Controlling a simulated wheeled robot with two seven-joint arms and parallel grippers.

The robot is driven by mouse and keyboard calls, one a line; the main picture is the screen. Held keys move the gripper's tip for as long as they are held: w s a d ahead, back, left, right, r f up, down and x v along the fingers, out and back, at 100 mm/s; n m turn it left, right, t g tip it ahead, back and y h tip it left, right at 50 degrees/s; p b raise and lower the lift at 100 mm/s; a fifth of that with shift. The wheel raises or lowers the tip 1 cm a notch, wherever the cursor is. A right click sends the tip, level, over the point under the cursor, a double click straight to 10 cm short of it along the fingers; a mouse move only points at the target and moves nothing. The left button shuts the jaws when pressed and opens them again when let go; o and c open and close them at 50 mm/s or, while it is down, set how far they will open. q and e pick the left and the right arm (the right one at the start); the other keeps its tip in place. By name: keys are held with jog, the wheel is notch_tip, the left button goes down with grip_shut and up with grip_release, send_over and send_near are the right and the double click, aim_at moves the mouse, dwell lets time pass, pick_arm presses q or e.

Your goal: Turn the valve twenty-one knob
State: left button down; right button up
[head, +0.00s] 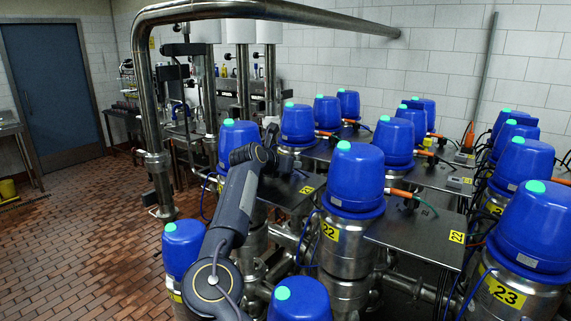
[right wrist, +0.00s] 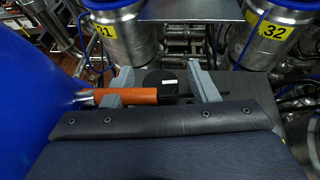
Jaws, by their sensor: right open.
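In the right wrist view, my right gripper (right wrist: 163,88) is open, with one grey finger on either side of a black round knob-like piece (right wrist: 167,78) bearing a white mark. An orange connector (right wrist: 126,96) runs past the left finger. A large blue valve cap (right wrist: 35,100) fills the left side; it is probably valve twenty-one, though its number is not readable here. In the head view, my right gripper (head: 284,160) is over the plate (head: 292,193) beside that blue cap (head: 239,139). Contact with the knob cannot be told. My left gripper is out of view.
Valves labelled 31 (right wrist: 115,45) and 32 (right wrist: 268,42) stand ahead. Valve 22 (head: 356,177) and valve 23 (head: 531,220) stand to the right. Steel pipes and loose cables run between them. Open tiled floor (head: 80,225) lies to the left.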

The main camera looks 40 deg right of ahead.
jog(key=b+v, duration=0.2)
jog(key=v, duration=0.4)
jog(key=shift+s+a+r, duration=0.1)
jog(key=shift+s+a, duration=0.05)
jog(key=shift+a, duration=0.25)
jog(key=shift+s+a+r, duration=0.25)
jog(key=shift+a, duration=0.15)
